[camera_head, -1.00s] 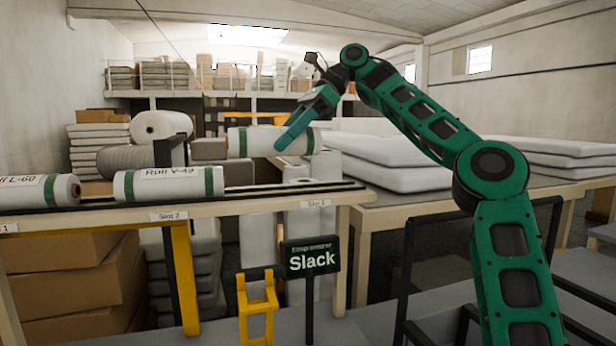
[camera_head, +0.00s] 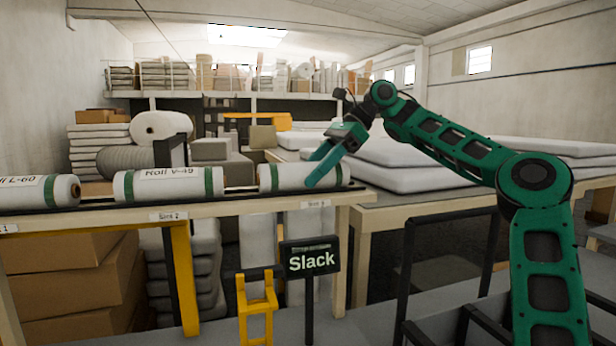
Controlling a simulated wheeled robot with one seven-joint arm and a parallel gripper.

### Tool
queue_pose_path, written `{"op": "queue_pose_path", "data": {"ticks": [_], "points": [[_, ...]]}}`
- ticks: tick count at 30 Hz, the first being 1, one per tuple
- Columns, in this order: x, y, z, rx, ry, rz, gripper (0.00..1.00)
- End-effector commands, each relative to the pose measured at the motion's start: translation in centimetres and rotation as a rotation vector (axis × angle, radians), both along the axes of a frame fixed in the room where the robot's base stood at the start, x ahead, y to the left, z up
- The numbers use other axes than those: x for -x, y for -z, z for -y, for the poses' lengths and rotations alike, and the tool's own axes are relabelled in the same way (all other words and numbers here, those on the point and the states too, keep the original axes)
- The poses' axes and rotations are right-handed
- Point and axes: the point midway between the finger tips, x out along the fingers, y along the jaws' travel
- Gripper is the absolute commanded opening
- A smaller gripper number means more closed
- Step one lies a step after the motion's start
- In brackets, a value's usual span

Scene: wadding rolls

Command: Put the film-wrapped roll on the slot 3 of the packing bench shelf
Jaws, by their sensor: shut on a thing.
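The film-wrapped roll (camera_head: 285,178) is white with a green band near each end. It lies level at the right end of the packing bench shelf (camera_head: 240,206), above the right slot label (camera_head: 316,204), whose text is too small to read surely. My gripper (camera_head: 320,172) is shut on the right part of this roll from above. The roll appears to rest on or just over the dark rails; I cannot tell which. The fingers hide part of its surface.
The roll marked V-49 (camera_head: 168,185) lies at slot 2, left of the held roll with a gap between. The roll marked L-60 (camera_head: 38,191) lies at the far left. A "Slack" sign (camera_head: 310,258) stands in front. White slabs (camera_head: 400,165) lie behind on the right.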

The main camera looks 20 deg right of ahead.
Motion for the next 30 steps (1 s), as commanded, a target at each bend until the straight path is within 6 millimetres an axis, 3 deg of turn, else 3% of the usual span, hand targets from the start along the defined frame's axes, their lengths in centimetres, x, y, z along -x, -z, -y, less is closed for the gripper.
{"op": "queue_pose_path", "data": {"ticks": [9, 10, 12, 23, 30], "points": [[0.0, 0.1, 0.0, 0.000, 0.000, 0.000, 0.27], [0.0, 0.2, 0.0, 0.001, 0.000, 0.000, 0.54], [0.0, 0.1, 0.0, 0.000, 0.000, 0.000, 0.71], [0.0, 0.0, -0.1, -0.001, -0.001, 0.000, 0.71], [-0.1, -2.1, 1.9, -0.003, 0.001, 0.001, 0.71]]}}
